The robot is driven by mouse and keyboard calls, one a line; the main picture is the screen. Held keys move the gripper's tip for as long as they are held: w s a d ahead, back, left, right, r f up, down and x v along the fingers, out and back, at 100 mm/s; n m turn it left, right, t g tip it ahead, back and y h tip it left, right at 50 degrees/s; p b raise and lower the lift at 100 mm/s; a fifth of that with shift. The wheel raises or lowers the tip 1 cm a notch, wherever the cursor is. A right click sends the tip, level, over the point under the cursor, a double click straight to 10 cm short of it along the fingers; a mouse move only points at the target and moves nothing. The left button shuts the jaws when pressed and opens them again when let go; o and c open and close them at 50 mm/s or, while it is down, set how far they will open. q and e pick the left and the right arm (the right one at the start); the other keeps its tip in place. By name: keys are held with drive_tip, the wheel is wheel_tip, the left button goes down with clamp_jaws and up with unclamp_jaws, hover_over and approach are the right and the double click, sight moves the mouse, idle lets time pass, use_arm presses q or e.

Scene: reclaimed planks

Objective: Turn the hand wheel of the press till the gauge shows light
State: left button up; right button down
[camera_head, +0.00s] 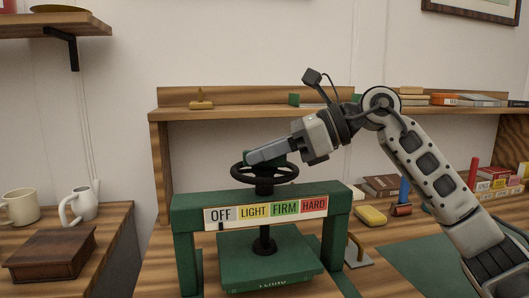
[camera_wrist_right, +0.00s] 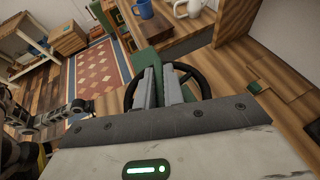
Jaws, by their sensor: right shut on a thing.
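The green press (camera_head: 188,228) stands on the bench in the head view. Its black hand wheel (camera_head: 283,175) lies flat on top of the screw. The gauge strip (camera_head: 267,209) reads OFF, LIGHT, FIRM, HARD. A small dark pointer (camera_head: 221,226) sits under OFF. The wheel's rim also shows around the fingers in the right wrist view (camera_wrist_right: 203,84). What lies between the fingertips is mostly hidden. My left gripper does not show in the head view.
A shelf (camera_head: 230,114) runs behind the press. A yellow block (camera_head: 370,215) and a grey-handled plate (camera_head: 357,254) lie right of the press. A wooden box (camera_head: 50,254), a mug (camera_head: 20,207) and a white pitcher (camera_head: 80,204) stand on the left table.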

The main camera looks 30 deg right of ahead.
drive_tip(key=m+t+h, duration=0.3)
drive_tip(key=shift+m, duration=0.4)
drive_tip(key=shift+m+t+h+p, duration=0.3)
drive_tip(key=shift+m+t+h, duration=0.9)
drive_tip(key=shift+m+h, duration=0.7)
drive_tip(key=c, duration=1.5)
unclamp_jaws()
drive_tip(key=b+v, duration=0.1)
drive_tip(key=v, duration=1.5)
drive_tip(key=shift+a+b, duration=0.25)
drive_tip(key=shift+b, duration=0.1)
